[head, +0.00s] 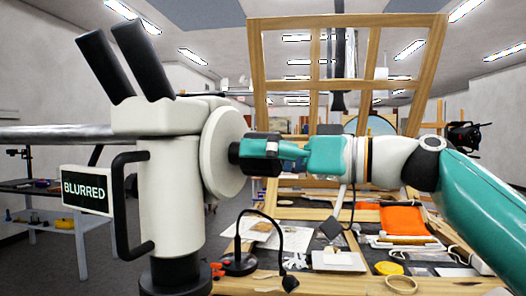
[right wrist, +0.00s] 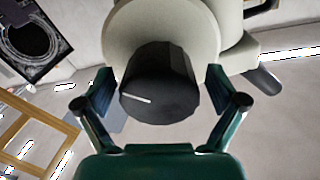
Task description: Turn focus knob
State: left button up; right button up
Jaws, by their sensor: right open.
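A cream microscope (head: 172,190) with two black eyepieces stands at the left in the head view. A pale round disc (head: 222,150) on its right side carries the black focus knob (head: 234,153). In the right wrist view the knob (right wrist: 160,85) has a white line, slightly tilted, left of its centre. A sign (head: 87,190) on the microscope reads "BLURRED". My right gripper (head: 257,151) reaches in from the right, level with the knob. Its fingers (right wrist: 160,92) are open, one on each side of the knob, with apparent small gaps. My left gripper is not in view.
A cluttered workbench (head: 240,287) lies below, with a black desk lamp (head: 240,262), papers, an orange cloth (head: 403,220) and a yellow tape roll (head: 390,268). A wooden frame (head: 257,75) stands behind my right arm. A shelf table (head: 50,222) is at the far left.

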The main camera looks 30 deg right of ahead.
jog(key=shift+w+a, duration=0.2)
jog(key=shift+w, duration=0.1)
jog(key=shift+c, duration=0.3)
jog(key=c, duration=1.1)
jog(key=shift+d, duration=0.1)
jog(key=shift+m, duration=0.3)
jog(key=shift+r+m+p, duration=0.1)
jog(key=shift+m+p, duration=0.3)
jog(key=shift+m, duration=0.4)
jog(key=shift+s+m+p, duration=0.1)
jog(key=shift+m+p, duration=0.4)
jog(key=shift+m, duration=1.3)
